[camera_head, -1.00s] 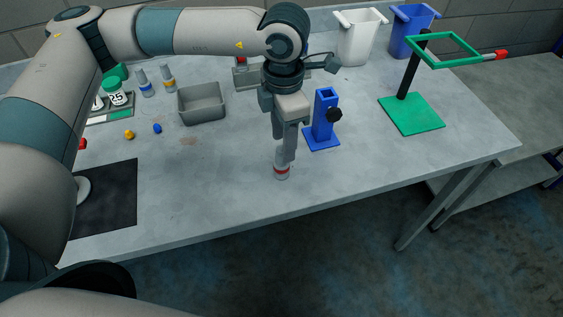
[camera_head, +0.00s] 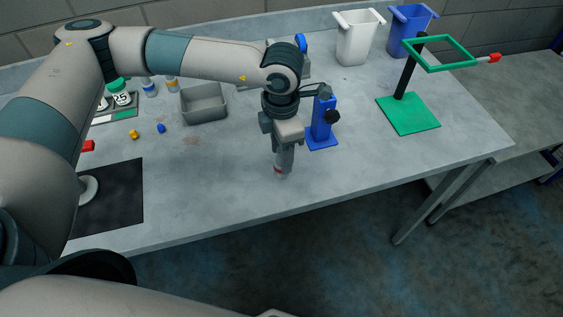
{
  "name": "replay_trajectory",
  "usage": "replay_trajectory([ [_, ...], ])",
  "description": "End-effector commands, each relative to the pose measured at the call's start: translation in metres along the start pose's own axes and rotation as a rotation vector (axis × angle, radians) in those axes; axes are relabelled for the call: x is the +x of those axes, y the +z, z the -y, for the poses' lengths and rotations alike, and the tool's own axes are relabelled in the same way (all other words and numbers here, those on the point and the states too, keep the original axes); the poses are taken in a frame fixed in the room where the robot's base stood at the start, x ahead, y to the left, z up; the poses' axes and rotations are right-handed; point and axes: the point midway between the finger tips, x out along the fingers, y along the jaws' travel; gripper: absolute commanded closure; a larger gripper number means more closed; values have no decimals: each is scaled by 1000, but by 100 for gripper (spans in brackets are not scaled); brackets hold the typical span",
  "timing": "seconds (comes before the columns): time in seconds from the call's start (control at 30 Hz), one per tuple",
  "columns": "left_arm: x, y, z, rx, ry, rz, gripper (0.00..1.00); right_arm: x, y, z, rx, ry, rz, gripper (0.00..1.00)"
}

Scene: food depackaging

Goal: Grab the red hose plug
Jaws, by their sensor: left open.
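A small red piece (camera_head: 88,146) shows at the far left, partly hidden by my left arm. It may be the red hose plug, but I cannot tell for sure. My right gripper is out of view.
A blue stand with a black knob (camera_head: 322,127) is close right of the gripper. A grey bin (camera_head: 203,103), a yellow piece (camera_head: 134,134) and a blue piece (camera_head: 161,128) lie left.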

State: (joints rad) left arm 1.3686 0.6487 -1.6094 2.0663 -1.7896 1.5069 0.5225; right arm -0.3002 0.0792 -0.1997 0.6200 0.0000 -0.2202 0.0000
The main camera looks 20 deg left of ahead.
Motion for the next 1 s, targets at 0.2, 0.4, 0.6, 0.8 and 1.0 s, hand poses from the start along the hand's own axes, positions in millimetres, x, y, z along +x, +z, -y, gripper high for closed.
replay_trajectory([
  [0.2, 0, 0, 0, 0, 0, 0, 91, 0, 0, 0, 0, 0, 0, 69],
  [0.4, 0, 0, 0, 0, 0, 0, 100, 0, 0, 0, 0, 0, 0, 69],
  [0.6, -1, 0, 0, 0, 0, 1, 100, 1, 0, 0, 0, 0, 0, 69],
  [0.8, -11, 1, -1, 0, 2, 3, 100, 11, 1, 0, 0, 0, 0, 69],
  [1.0, -37, 1, 0, 1, 2, 4, 100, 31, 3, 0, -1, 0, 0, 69],
])
